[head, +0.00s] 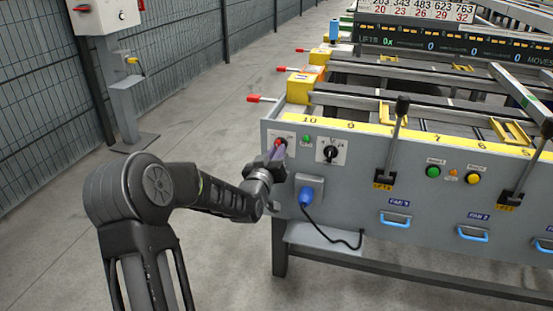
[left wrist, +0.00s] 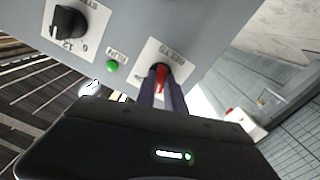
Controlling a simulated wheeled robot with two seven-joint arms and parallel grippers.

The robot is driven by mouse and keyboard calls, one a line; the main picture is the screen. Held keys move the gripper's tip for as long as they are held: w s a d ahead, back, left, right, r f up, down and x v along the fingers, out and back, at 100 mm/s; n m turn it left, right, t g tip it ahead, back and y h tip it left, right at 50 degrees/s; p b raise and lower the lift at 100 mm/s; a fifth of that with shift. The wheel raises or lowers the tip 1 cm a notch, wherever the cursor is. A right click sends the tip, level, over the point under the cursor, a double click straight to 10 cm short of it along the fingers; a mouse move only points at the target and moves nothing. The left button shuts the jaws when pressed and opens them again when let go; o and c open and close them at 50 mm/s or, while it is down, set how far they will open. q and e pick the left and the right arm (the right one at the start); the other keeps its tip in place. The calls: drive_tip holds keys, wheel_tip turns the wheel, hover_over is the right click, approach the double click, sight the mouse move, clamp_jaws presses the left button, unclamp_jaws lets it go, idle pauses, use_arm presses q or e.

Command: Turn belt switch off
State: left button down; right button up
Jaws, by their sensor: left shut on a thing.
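The belt switch (head: 281,142) is a red handle on a white plate at the left end of the grey table's front panel. In the left wrist view the red handle (left wrist: 161,76) sits before a plate lettered BELTS. My left gripper (head: 276,152) reaches it from the left and is shut on the red handle. In the left wrist view its two fingers (left wrist: 162,92) lie on either side of the handle and hide part of it. A green lamp (left wrist: 112,66) marked RUN sits beside the plate. My right gripper is not in view.
A black rotary knob (head: 330,154) is right of the switch. A blue plug (head: 306,196) with a black cable sits below. Black levers (head: 402,106) stand up from the panel further right. Open floor lies left, toward the mesh fence (head: 180,50).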

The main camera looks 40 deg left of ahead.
use_arm(q)
drive_tip(key=shift+f+n+b, duration=0.1)
drive_tip(key=shift+n+b, duration=1.25)
drive_tip(key=shift+n, duration=1.25)
drive_tip(key=c, duration=1.4)
unclamp_jaws()
drive_tip(key=shift+c, duration=0.2)
drive_tip(key=p+v, duration=0.1)
drive_tip(key=v, duration=0.6)
drive_tip(key=shift+s+d, duration=0.15)
drive_tip(key=shift+s, duration=0.25)
